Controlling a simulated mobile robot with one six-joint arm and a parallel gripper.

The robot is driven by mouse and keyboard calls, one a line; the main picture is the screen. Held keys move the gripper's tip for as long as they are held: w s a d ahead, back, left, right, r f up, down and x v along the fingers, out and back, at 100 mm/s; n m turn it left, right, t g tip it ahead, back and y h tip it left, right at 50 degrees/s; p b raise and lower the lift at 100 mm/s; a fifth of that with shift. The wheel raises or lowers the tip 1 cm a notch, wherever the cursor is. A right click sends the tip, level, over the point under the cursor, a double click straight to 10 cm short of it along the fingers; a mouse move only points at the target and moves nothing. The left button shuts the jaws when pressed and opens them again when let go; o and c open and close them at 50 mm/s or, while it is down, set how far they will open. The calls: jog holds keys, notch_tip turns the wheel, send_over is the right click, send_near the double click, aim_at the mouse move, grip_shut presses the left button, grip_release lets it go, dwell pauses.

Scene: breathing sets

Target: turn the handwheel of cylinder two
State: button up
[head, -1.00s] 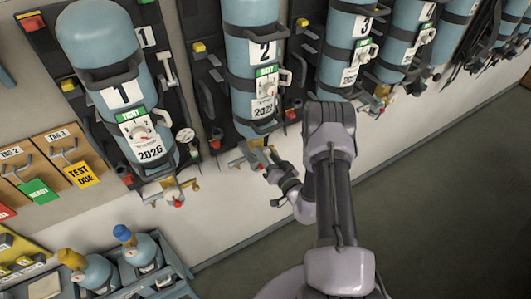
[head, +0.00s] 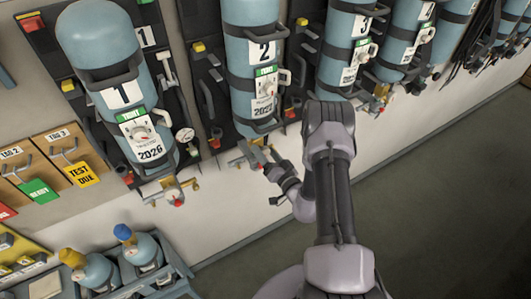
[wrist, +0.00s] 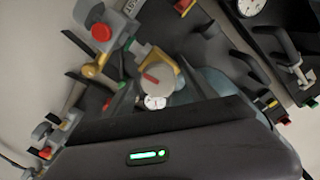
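Cylinder two (head: 252,50) is a light blue bottle strapped upright to a dark wall board, with a "2" label and a green "TIGHT" tag. Its valve (head: 246,154) hangs at its lower end. In the wrist view its handwheel (wrist: 153,76) is a pale grey disc with a red mark, beside brass fittings. My gripper (head: 272,168) is at the valve, just to its right in the head view. In the wrist view the handwheel lies between my dark fingers; whether they touch it I cannot tell. The fingertips are hard to make out in both views.
Cylinder one (head: 105,70) stands at the left with its own valve (head: 172,194). Cylinder three (head: 345,50) and others stand to the right. Small bottles (head: 95,268) sit in a tray at the lower left. The floor at the lower right is clear.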

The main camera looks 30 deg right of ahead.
jog(key=s+b, duration=0.4)
jog(key=s, duration=1.3)
jog(key=shift+s+d, duration=0.25)
jog(key=shift+d, duration=0.1)
